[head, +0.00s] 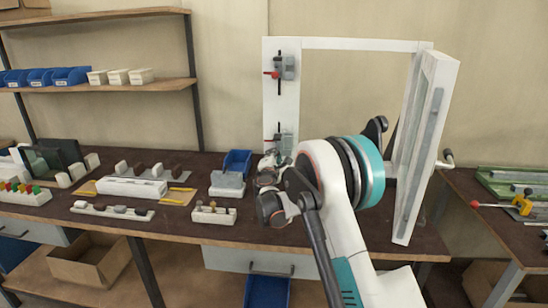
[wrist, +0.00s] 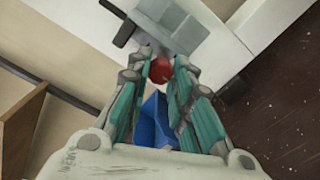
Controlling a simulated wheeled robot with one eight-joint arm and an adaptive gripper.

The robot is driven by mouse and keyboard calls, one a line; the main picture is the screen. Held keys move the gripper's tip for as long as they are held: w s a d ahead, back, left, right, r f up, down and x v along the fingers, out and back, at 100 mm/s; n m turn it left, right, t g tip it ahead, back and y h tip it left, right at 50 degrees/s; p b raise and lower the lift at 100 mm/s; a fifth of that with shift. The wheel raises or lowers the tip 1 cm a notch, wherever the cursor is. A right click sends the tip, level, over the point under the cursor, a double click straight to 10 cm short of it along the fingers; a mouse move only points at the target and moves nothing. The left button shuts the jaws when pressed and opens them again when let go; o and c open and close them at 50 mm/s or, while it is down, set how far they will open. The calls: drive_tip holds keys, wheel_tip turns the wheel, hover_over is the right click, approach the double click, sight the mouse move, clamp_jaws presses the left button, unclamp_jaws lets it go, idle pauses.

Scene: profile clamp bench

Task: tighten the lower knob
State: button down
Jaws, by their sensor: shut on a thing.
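The lower knob (wrist: 160,70) is a red round knob on a grey clamp (wrist: 185,32), seen in the wrist view. My gripper (wrist: 161,76) has its teal-padded fingers closed in on both sides of the knob, with the fingertips at it. In the head view, my gripper (head: 268,166) is just below the lower clamp (head: 281,140) on the white upright profile (head: 271,105). My gripper and arm partly hide that clamp there. The upper clamp (head: 286,68), with its own red part, sits higher on the same profile.
A white frame with an open door-like panel (head: 428,150) stands to the right of my arm. A blue bin (head: 237,162) is on the bench behind my gripper. Grey and white blocks (head: 227,183) lie to the left. The frame's opening is clear.

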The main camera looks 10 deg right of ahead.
drive_tip(key=c, duration=1.4)
unclamp_jaws()
drive_tip(key=v, duration=1.2)
drive_tip(key=shift+r, duration=0.1)
